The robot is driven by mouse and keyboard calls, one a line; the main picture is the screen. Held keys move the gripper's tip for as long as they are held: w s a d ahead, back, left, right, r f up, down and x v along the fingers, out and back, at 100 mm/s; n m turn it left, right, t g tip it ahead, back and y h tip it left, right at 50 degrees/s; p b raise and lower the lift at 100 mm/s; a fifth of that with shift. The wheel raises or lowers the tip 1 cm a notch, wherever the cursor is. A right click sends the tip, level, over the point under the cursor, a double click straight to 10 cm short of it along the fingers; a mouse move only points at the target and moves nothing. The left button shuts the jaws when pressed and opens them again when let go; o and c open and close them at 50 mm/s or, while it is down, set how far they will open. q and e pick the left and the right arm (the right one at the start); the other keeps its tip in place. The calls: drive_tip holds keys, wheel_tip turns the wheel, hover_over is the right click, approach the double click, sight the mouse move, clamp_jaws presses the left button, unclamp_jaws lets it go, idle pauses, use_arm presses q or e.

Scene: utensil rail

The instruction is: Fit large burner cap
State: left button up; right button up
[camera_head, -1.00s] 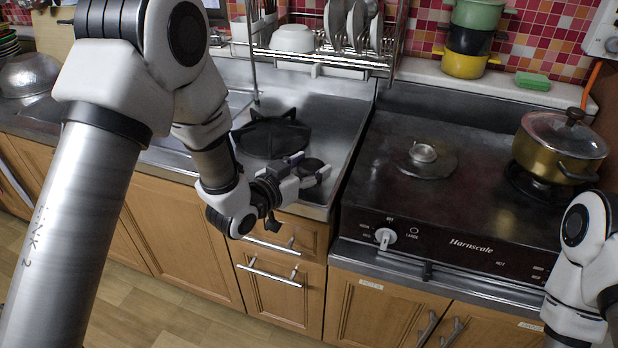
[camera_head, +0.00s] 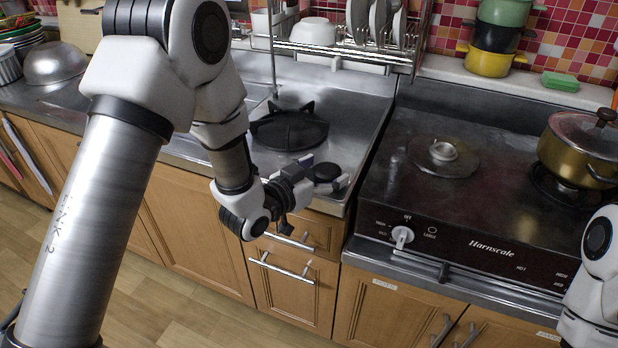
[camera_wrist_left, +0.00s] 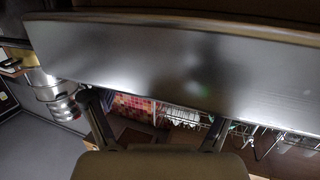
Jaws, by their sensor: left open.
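The large burner cap (camera_head: 326,171) is a dark round disc near the front edge of the steel counter, left of the stove. My left gripper (camera_head: 322,177) is open at this front edge, with its fingers on either side of the cap in the picture. I cannot tell whether they touch it. In the left wrist view the two fingers (camera_wrist_left: 155,120) are apart, below a wide grey metal surface; the cap cannot be made out there. The bare burner (camera_head: 443,152) with a pale metal centre is on the left of the stove top. My right gripper is out of view.
A black pan support (camera_head: 288,130) lies on the counter behind the cap. A lidded brass pot (camera_head: 580,150) stands on the stove's right burner. A dish rack (camera_head: 345,50) is at the back. The stove top (camera_head: 400,190) around the bare burner is clear.

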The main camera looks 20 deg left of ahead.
use_arm(q)
drive_tip(key=p+v, duration=0.9)
drive_tip(key=v, duration=0.3)
drive_tip(key=s+f+n+g+y, duration=0.1)
drive_tip(key=s+f+g, duration=0.3)
drive_tip(key=f, duration=0.4)
drive_tip(key=s+f+n+g+y, duration=0.15)
drive_tip(key=s+f+g, duration=0.25)
drive_tip(key=f, duration=0.4)
drive_tip(key=s+a+f+n+g+y, duration=0.1)
drive_tip(key=s+f+g, duration=0.2)
drive_tip(key=s, duration=0.4)
drive_tip(key=s+a+f+n+g+y, duration=0.1)
drive_tip(key=s+f+g, duration=0.3)
drive_tip(key=s, duration=0.4)
drive_tip(key=shift+s+a+f+y, duration=0.3)
drive_tip(key=shift+a+f+y, duration=0.15)
drive_tip(key=shift+f+y, duration=0.3)
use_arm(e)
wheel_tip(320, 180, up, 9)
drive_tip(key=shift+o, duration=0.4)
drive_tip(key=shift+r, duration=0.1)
